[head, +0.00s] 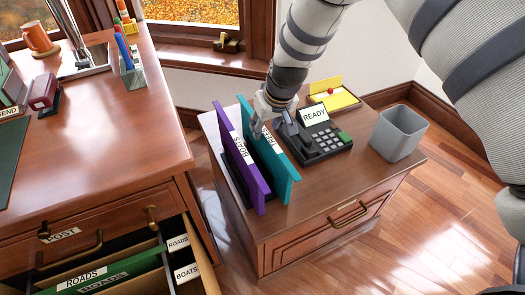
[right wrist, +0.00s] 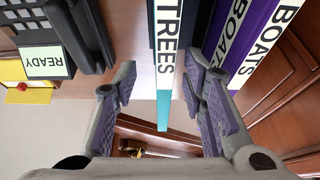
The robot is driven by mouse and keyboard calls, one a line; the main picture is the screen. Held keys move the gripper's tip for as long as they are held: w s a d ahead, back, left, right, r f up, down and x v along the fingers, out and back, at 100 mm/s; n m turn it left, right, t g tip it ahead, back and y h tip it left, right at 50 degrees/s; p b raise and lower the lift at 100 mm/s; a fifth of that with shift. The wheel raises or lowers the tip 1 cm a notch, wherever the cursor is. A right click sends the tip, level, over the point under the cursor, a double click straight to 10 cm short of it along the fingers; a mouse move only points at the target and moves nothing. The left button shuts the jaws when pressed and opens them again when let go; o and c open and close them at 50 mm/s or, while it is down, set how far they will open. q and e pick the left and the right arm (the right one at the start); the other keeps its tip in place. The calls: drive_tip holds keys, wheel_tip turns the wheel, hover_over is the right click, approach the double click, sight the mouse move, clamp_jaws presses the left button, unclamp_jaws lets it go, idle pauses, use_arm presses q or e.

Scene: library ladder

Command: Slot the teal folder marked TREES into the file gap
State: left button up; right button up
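The teal folder marked TREES (head: 284,172) stands upright beside a purple folder marked BOATS (head: 236,160) on the small wooden cabinet. My right gripper (head: 266,106) is at the folder's top edge in the head view. In the right wrist view its fingers (right wrist: 158,88) are open, with the TREES folder (right wrist: 164,105) between them and space on both sides. My left gripper is not in view. The open desk drawer (head: 205,268) at lower left has ROADS (head: 178,242) and BOATS (head: 187,272) tabs and a green ROADS folder (head: 120,266). I cannot clearly make out the file gap.
A black phone marked READY (head: 325,142) stands close right of the teal folder. A yellow tray (head: 338,101) is behind it, and a grey bin (head: 398,133) at right. The desk (head: 110,125) bears a mug, pen holder and stamp. Bare floor lies between desk and cabinet.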

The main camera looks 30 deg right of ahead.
sight(264, 150)
drive_tip(key=x, duration=0.2)
drive_tip(key=b+x, duration=0.1)
drive_tip(key=x, duration=0.2)
drive_tip(key=shift+a+f, duration=0.25)
drive_tip(key=shift+f, duration=0.1)
clamp_jaws()
